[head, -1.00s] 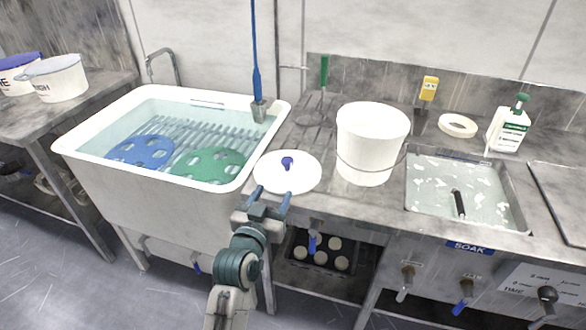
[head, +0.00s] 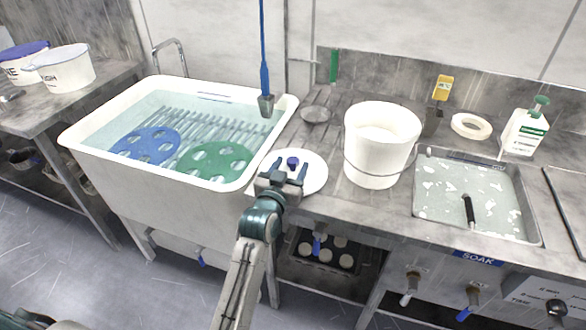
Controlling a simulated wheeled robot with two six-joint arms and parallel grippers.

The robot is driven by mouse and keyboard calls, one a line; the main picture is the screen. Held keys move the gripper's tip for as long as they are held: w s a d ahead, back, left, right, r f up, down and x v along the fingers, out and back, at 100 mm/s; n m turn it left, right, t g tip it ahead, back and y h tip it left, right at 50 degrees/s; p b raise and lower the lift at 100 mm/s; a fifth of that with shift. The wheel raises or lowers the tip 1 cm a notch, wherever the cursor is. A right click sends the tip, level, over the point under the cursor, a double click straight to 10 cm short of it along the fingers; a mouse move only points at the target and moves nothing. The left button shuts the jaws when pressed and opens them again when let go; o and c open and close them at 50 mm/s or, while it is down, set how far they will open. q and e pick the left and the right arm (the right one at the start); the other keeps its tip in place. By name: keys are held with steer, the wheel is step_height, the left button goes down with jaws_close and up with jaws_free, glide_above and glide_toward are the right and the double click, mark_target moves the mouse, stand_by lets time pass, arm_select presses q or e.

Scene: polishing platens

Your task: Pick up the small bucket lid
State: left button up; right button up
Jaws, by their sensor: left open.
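The small bucket lid (head: 317,176) is a white disc with a dark blue knob (head: 292,162) at its middle. It lies on the metal bench between the tub and the white bucket (head: 372,158). My left gripper (head: 290,168) is open and reaches over the near part of the lid. Its two blue fingers point away from me, one to each side of the knob in the picture. I cannot tell whether they touch the knob or lid. The gripper hides the lid's near left part. My right gripper is not in view.
A white tub (head: 92,160) of water on the left holds a blue disc (head: 147,146) and a green disc (head: 212,160). A soak basin (head: 430,205) is right of the bucket.

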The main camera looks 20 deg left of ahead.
mark_target(293, 159)
arm_select(q)
steer(key=shift+w+f, duration=0.1)
steer(key=shift+w, duration=1.35)
steer(key=shift+s, duration=0.1)
steer(key=c, duration=1.1)
steer(key=shift+o, duration=0.2)
